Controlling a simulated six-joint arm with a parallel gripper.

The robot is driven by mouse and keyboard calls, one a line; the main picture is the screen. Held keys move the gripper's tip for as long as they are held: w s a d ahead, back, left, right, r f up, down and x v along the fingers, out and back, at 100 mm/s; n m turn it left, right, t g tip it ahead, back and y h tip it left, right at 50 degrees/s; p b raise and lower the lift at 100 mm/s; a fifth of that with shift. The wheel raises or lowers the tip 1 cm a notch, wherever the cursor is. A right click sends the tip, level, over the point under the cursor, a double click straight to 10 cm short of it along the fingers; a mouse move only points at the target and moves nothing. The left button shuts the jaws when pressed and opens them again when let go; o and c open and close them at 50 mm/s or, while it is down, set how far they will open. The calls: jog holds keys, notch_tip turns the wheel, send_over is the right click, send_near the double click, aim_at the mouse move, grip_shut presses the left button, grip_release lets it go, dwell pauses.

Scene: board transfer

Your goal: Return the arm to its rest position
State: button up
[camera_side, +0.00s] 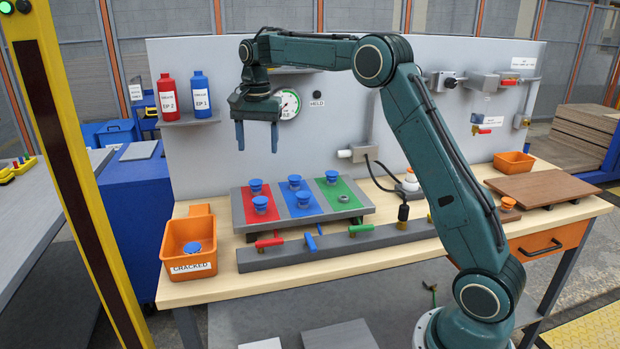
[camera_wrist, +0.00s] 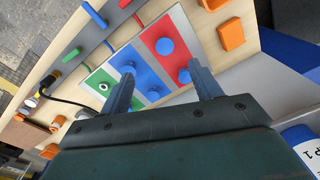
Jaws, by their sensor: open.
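My gripper (camera_side: 257,137) is open and empty, with its two blue fingers pointing down, high above the left part of the workbench. In the wrist view its fingers (camera_wrist: 160,90) are spread apart with nothing between them. Below it lies a board (camera_side: 238,214) with red, blue and green panels. Two blue knob-shaped pieces (camera_side: 260,203) stand on the red panel and two more (camera_side: 294,182) on the blue one. The green panel (camera_side: 338,187) bears a blue piece (camera_side: 331,176) and a small grey ring (camera_side: 343,199). My arm is bent above the bench.
A grey bar (camera_side: 330,250) with coloured handles lies in front of the board. Red (camera_side: 168,98) and blue (camera_side: 200,95) bottles stand on a shelf behind. A brown plate (camera_side: 538,185) lies right.

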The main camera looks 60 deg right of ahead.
jog(key=s+a+r+n+t, duration=0.1)
jog(key=s+a+r+n, duration=0.35)
jog(key=s, duration=0.45)
jog(key=s+a+r+n+t, duration=0.25)
jog(key=s+a, duration=0.25)
jog(key=s, duration=0.4)
jog(key=s+a+f+n+t, duration=0.1)
jog(key=s+a+f+n, duration=0.1)
jog(key=s, duration=0.6)
jog(key=s+a+f+n, duration=0.2)
jog(key=s+f+n, duration=0.2)
jog(key=s, duration=0.5)
jog(key=shift+f+t, duration=0.35)
jog(key=shift+f, duration=0.35)
jog(key=shift+c, duration=0.4)
